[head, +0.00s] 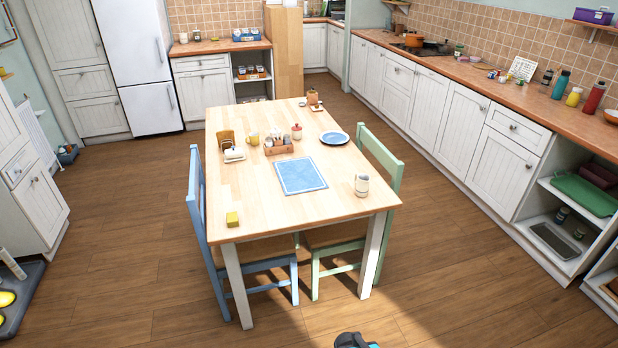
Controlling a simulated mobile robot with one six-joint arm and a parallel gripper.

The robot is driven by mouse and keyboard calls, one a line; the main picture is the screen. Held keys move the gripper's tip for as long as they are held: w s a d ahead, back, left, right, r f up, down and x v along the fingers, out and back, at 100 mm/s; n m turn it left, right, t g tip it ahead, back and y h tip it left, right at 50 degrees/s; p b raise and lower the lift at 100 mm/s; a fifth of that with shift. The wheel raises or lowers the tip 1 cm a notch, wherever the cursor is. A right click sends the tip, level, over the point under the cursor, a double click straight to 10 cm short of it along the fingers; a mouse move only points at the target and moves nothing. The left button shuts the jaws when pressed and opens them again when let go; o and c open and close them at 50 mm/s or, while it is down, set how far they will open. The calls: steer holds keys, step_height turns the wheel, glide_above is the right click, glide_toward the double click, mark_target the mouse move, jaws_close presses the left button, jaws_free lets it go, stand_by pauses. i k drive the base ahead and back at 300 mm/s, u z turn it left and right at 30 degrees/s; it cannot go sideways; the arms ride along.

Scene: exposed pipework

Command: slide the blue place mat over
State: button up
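The blue place mat (301,175) lies flat on the wooden dining table (250,205), near the middle of its top. It has a lighter line inside its border, and nothing rests on it. A small dark part of my own arm shows at the bottom edge of the head view. My gripper itself is not in view.
A wooden caddy (277,147) and a blue plate (334,137) stand just behind the mat. A mug (361,185) is to its right, a butter dish (234,154) to its left, and a yellow block (232,219) at front left. Blue (198,210) and green (385,160) chairs flank the table.

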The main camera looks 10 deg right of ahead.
mark_target(296, 176)
steer(key=u, duration=0.1)
steer(key=i, duration=0.95)
steer(key=z, duration=0.05)
